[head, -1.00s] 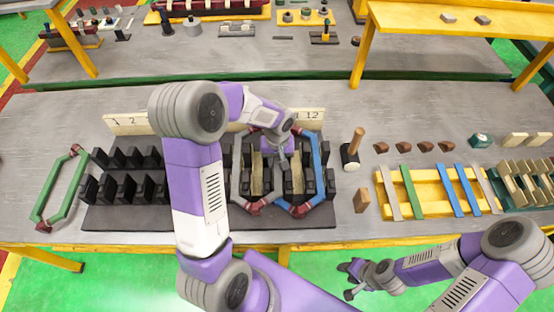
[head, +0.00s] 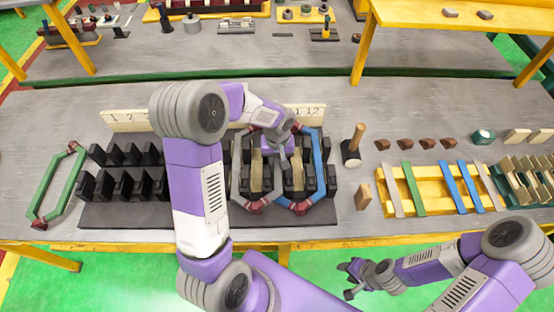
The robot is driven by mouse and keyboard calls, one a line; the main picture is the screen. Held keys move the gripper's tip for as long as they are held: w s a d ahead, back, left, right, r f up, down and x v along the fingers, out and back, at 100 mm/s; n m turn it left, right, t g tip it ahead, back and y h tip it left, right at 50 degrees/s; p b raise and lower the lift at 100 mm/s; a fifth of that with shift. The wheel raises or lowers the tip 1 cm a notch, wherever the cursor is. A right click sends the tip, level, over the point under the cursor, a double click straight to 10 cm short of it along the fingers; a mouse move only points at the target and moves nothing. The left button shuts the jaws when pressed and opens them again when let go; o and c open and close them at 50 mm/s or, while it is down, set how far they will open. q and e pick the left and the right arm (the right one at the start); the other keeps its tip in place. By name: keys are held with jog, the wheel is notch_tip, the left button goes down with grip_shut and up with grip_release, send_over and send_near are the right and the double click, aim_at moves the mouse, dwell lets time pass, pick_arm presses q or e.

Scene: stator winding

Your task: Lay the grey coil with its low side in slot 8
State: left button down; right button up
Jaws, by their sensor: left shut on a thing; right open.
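The grey coil (head: 244,202) is a hexagonal loop with dark red ends, lying over the right part of the black slotted stator block (head: 150,216). A blue coil (head: 320,165) lies beside it on the right, and the two overlap in part. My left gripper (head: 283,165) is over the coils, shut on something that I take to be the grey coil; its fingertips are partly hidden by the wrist. My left arm hides the middle of the block and most of the numbered board (head: 125,120), so slot 8 cannot be read. My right gripper (head: 350,280) is open and empty, in front of the table.
A green coil (head: 50,190) lies left of the block. A mallet (head: 352,150) and a wooden block (head: 363,195) stand to the right. Further right are a yellow rack (head: 431,205) with coloured strips and several brown pieces.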

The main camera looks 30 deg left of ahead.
pick_arm(q)
jog(key=shift+s+f, duration=0.25)
jog(key=shift+f, duration=0.15)
jog(key=c, duration=1.2)
grip_release()
jog(key=o, duration=0.5)
jog(key=shift+w, duration=0.15)
jog(key=shift+c, duration=0.2)
jog(key=shift+r, duration=0.1)
jog(key=shift+w+r, duration=0.1)
jog(key=shift+r, duration=0.1)
jog(key=shift+r+p, duration=0.45)
jog(key=shift+r, duration=0.05)
jog(key=shift+r, duration=0.15)
jog(key=shift+r, duration=0.1)
